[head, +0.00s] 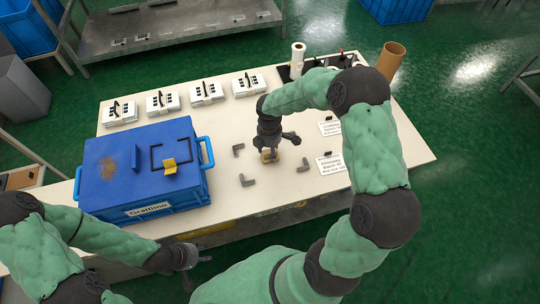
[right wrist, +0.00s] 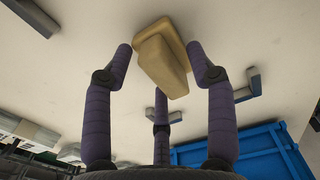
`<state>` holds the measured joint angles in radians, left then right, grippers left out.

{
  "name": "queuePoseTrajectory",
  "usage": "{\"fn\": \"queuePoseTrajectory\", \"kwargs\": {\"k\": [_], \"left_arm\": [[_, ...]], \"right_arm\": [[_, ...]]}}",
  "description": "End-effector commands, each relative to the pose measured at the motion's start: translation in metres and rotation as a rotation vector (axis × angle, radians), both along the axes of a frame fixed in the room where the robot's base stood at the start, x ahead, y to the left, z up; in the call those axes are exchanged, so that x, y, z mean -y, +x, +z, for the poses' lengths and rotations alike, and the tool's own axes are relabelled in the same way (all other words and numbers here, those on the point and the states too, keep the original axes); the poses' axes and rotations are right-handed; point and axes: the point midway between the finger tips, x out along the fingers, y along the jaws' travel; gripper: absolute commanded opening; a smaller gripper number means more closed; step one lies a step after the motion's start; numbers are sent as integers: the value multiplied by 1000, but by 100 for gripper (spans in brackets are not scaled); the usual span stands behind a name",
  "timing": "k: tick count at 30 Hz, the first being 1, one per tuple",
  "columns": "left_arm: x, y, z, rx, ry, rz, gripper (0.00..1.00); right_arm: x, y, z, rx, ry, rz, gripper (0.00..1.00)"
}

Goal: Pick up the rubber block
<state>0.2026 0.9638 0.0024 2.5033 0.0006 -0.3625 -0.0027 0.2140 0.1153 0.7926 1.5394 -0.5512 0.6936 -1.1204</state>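The rubber block (right wrist: 160,55) is a tan, stepped piece on the pale tabletop. In the right wrist view it lies between the fingertips of my right gripper (right wrist: 160,62), which are spread around it with small gaps at the sides. In the head view the block (head: 268,155) shows as a small yellowish piece directly under my right gripper (head: 270,143), partly hidden by it. My left gripper (head: 197,264) is low in front of the table's front edge, its fingers apart and empty.
Grey corner pieces (head: 247,180) lie around the block. A blue box (head: 105,175) with a closed lid and a yellow piece on top stands at left. Printed sheets (head: 331,165) and a brown tube (head: 391,58) are at right.

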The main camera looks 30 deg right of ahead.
Motion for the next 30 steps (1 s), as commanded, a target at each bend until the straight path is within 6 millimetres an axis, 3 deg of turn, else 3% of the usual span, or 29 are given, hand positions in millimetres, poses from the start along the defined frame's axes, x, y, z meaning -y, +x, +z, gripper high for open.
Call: {"fn": "queuePoseTrajectory", "kwargs": {"k": [1,5,20,26,30], "left_arm": [[0,0,0,0,0,0,40],[0,0,0,0,0,0,40],[0,0,5,0,0,0,40],[0,0,20,0,0,0,40],[0,0,31,0,0,0,40]], "right_arm": [[0,0,0,0,0,0,35],[0,0,0,0,0,0,0],[0,0,8,0,0,1,0],[0,0,34,2,0,1,0],[-8,-17,58,2,0,3,0]]}}
